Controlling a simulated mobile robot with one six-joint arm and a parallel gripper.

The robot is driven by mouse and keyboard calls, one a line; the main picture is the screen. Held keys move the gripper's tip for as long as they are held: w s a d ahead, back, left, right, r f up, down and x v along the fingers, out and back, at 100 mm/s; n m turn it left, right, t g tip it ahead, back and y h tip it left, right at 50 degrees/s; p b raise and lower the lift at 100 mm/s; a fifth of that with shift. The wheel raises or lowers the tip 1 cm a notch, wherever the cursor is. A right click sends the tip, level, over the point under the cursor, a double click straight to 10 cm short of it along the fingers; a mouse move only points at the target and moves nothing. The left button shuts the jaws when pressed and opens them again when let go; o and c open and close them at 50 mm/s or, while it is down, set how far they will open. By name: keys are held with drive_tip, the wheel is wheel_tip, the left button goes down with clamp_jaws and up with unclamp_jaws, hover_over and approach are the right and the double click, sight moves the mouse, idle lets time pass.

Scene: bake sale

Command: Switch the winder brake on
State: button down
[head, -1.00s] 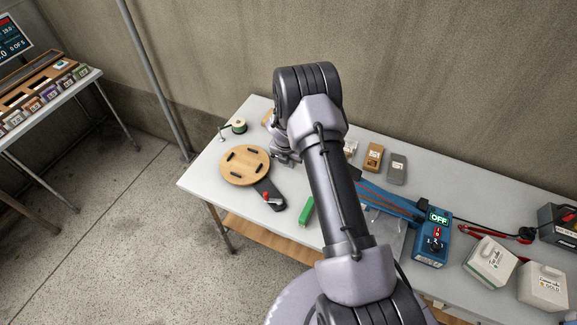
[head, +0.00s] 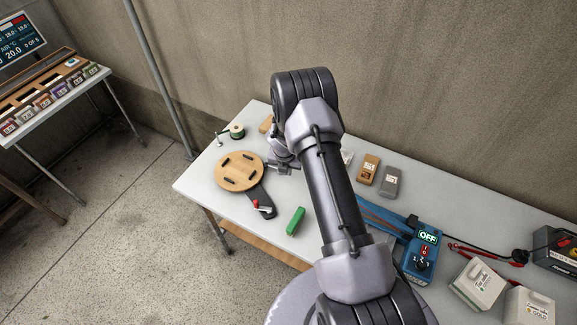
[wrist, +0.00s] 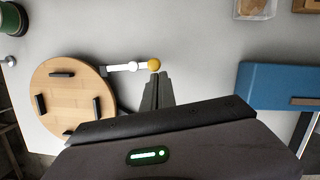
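The winder is a round wooden disc (head: 239,171) with several dark pegs, lying on the table; it also shows at the left of the wrist view (wrist: 72,97). A dark arm (head: 266,207) with a red-and-white handle (head: 262,206) extends from it. In the wrist view a white lever with a yellow ball end (wrist: 154,65) sticks out right of the disc. My gripper (wrist: 157,77) has its fingers close together, just below the yellow ball; I cannot tell whether they touch. In the head view my gripper (head: 284,168) is beside the disc's right edge. The lever is not clear there.
A green block (head: 295,221) lies right of the handle. A green spool (head: 237,132) stands behind the disc. The table's front-left edge is close to the disc.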

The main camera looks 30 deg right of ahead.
drive_tip(key=shift+w+d+p, duration=0.15)
drive_tip(key=shift+d+p, duration=0.25)
drive_tip(key=shift+p, duration=0.05)
drive_tip(key=shift+a, duration=0.1)
drive_tip(key=shift+w+a, duration=0.15)
drive_tip(key=shift+a, duration=0.65)
